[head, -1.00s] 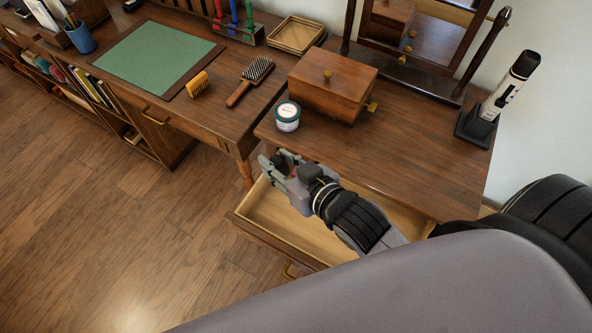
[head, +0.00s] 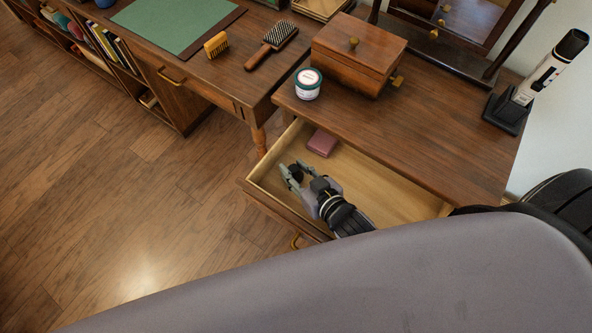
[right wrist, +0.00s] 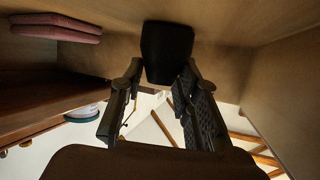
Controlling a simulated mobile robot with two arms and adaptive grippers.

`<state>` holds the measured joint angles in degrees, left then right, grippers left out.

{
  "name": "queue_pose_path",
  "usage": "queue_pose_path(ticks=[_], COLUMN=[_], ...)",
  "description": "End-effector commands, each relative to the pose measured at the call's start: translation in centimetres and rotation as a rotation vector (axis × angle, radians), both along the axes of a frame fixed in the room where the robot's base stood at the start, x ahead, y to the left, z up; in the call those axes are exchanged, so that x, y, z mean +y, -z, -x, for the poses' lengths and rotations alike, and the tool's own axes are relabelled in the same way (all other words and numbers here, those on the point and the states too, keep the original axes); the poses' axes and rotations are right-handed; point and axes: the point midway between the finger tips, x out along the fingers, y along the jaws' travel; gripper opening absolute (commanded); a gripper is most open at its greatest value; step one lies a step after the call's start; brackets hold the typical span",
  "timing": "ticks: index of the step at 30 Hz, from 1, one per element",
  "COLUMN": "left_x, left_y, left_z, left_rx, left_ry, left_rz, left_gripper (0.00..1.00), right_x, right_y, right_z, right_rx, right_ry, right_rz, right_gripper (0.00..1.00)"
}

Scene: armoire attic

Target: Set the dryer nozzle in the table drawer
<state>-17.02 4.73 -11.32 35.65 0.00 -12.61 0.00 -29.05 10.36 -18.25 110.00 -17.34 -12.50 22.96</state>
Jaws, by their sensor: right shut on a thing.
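The table drawer (head: 375,190) is pulled open below the dressing table top. My right gripper (head: 290,174) is inside it, low over the left front part of its floor. It is shut on the dryer nozzle (right wrist: 167,50), a black piece held between the fingertips in the right wrist view. In the head view the nozzle is a small dark patch (head: 296,173), mostly hidden by the fingers. I cannot tell whether it touches the drawer floor. My left gripper is not in view.
A maroon box-like item (head: 322,143) lies at the drawer's back left and shows in the right wrist view (right wrist: 56,27). The drawer's right floor is clear.

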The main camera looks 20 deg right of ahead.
Motion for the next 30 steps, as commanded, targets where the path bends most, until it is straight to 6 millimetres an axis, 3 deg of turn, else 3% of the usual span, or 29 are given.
queue_pose_path(ticks=[11, 12, 20, 30], left_x=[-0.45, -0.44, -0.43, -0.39], left_y=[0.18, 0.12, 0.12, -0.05], left_z=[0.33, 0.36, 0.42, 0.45], left_rx=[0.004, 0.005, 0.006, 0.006], left_ry=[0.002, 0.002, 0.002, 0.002], left_rz=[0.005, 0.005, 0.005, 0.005], left_gripper=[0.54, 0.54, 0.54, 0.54], right_x=[0.03, 0.02, 0.02, 0.02], right_y=[0.41, 0.31, 0.30, -0.05], right_z=[-0.03, -0.03, -0.02, -0.01], right_rx=[-0.002, -0.002, -0.001, -0.002], right_ry=[0.001, 0.000, 0.000, -0.001], right_rz=[-0.001, -0.001, 0.000, -0.001], right_gripper=[0.07, 0.32, 0.49, 0.50])
